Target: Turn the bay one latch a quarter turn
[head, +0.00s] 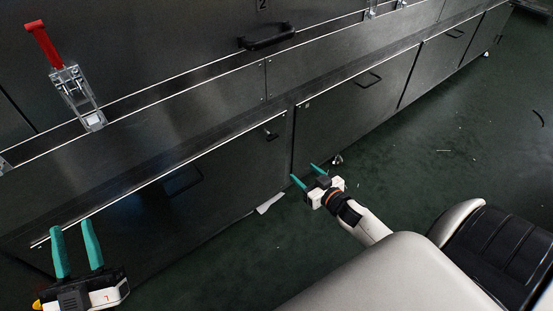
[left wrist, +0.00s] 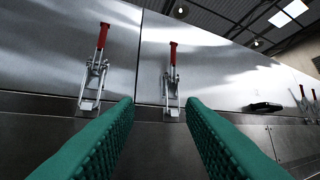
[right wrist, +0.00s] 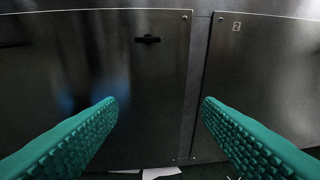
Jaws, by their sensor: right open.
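The bay one latch (head: 270,134) is a small black handle near the upper right corner of a dark lower panel in the head view. It also shows in the right wrist view as a black latch (right wrist: 147,40), lying roughly horizontal. My right gripper (head: 303,172) is open and empty, in front of the lower panels, apart from the latch. In the right wrist view the latch lies above the space between its fingertips. My left gripper (head: 72,227) is open and empty at the lower left, by the left part of the lower panel.
A red-handled toggle clamp (head: 62,75) stands on the upper panels; another clamp (left wrist: 171,85) shows in the left wrist view. A panel marked 2 (right wrist: 260,85) adjoins on the right. A white scrap (head: 270,203) lies on the floor. The green floor at right is mostly clear.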

